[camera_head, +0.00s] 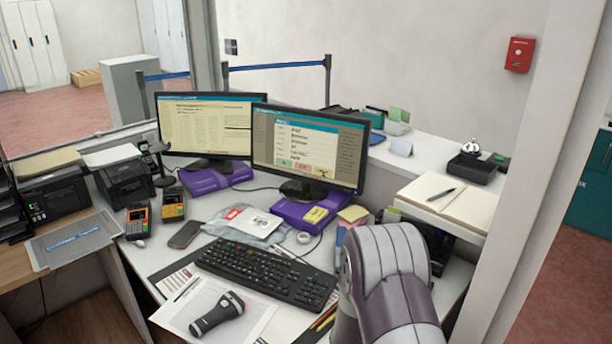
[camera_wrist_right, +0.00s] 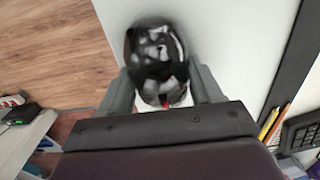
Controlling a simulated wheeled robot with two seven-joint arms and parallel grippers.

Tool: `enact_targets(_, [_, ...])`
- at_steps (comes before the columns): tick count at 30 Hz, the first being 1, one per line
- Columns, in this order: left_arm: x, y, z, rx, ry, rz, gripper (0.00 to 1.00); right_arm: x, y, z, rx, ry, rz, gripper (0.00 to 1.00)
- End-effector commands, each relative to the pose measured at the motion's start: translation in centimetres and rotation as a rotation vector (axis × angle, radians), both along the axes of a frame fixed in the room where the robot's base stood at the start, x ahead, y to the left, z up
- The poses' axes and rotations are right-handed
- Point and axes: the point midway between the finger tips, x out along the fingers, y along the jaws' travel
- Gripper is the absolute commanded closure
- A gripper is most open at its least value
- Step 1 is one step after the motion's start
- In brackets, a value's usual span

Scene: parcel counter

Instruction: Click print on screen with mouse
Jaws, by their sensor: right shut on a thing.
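A glossy black mouse (camera_wrist_right: 158,58) sits on the white desk between the fingers of my right gripper (camera_wrist_right: 165,88), which is shut on it. In the head view my right arm hides both the gripper and the mouse. The right monitor (camera_head: 309,150) shows a form window with a green button, a pink button and a yellow button along its bottom; their labels are too small to read. A small dark mark, possibly the cursor, is on or near the yellow button. My left gripper is not in view.
A black keyboard (camera_head: 265,273) lies left of my right arm, with a handheld scanner (camera_head: 217,313) on paper in front. Pencils (camera_wrist_right: 272,124) lie near the gripper. A second monitor (camera_head: 210,125), a phone (camera_head: 185,234) and card terminals (camera_head: 138,221) stand further left.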

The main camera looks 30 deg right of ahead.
Motion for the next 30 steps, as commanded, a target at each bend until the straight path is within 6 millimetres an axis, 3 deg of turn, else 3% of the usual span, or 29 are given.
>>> enact_targets(9, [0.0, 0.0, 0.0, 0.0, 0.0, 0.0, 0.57, 0.0, 0.0, 0.0, 0.0, 0.0, 0.0, 0.68])
enact_targets(10, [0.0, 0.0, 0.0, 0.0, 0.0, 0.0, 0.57, 0.0, 0.0, 0.0, 0.0, 0.0, 0.0, 0.32])
enact_targets(12, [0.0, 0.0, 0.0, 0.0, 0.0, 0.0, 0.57, 0.0, 0.0, 0.0, 0.0, 0.0, 0.0, 0.09])
enact_targets(13, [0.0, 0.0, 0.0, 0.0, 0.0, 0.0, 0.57, 0.0, 0.0, 0.0, 0.0, 0.0, 0.0, 0.06])
enact_targets(23, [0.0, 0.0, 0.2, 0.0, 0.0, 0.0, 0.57, 0.1, 0.0, 0.7, 0.0, -0.002, 0.0, 0.06])
enact_targets(30, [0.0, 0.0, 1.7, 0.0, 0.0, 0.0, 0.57, 0.2, -0.1, 6.8, -0.003, -0.007, 0.0, 0.06])
